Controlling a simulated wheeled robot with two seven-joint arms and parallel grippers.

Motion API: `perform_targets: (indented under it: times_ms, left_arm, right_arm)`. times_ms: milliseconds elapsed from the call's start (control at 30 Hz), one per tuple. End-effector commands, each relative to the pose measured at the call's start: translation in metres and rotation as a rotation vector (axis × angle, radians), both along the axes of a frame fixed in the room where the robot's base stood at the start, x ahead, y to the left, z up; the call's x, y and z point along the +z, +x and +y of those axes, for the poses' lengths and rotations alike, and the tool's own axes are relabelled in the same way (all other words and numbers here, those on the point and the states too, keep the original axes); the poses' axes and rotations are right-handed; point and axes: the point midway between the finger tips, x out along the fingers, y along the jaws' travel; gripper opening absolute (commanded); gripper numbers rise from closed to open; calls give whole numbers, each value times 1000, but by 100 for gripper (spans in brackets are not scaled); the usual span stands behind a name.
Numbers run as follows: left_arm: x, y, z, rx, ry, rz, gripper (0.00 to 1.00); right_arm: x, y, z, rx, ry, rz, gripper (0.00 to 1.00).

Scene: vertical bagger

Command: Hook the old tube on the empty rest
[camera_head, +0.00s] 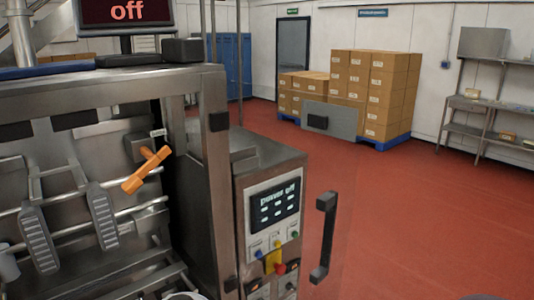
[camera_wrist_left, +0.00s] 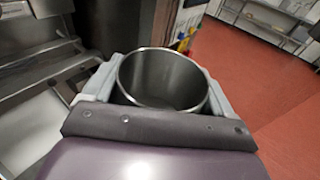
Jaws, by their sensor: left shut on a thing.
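The old tube (camera_wrist_left: 165,78) is a bare metal cylinder with a round open mouth, seen from above in the left wrist view. My left gripper (camera_wrist_left: 160,88) is shut on it, with a pale grey finger on each side of its wall. In the head view only a small pale curved rim (camera_head: 185,296) shows at the bottom edge, probably the tube's. I cannot make out the empty rest in either view. My right gripper is not clearly in view.
The steel bagger (camera_head: 110,85) fills the left, with an orange handle (camera_head: 147,170) and a screen (camera_head: 127,14) reading "off". A control cabinet (camera_head: 270,220) and black door handle (camera_head: 324,235) stand right of it. Boxes (camera_head: 370,90) are stacked behind. The red floor at right is clear.

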Motion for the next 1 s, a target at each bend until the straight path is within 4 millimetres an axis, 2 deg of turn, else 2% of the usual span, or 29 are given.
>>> perform_targets:
  times_ms: [200,567,767,1000]
  left_arm:
    - [-9,-14,-14,-31,1,-9,30]
    - [-9,-15,-14,-32,1,-9,30]
    - [4,-1,-3,-7,3,-12,30]
    - [32,29,28,59,2,-12,30]
  right_arm:
    - [-4,0,0,0,0,0,0]
    - [-3,0,0,0,0,0,0]
    - [1,0,0,0,0,0,0]
    - [10,0,0,0,0,0,0]
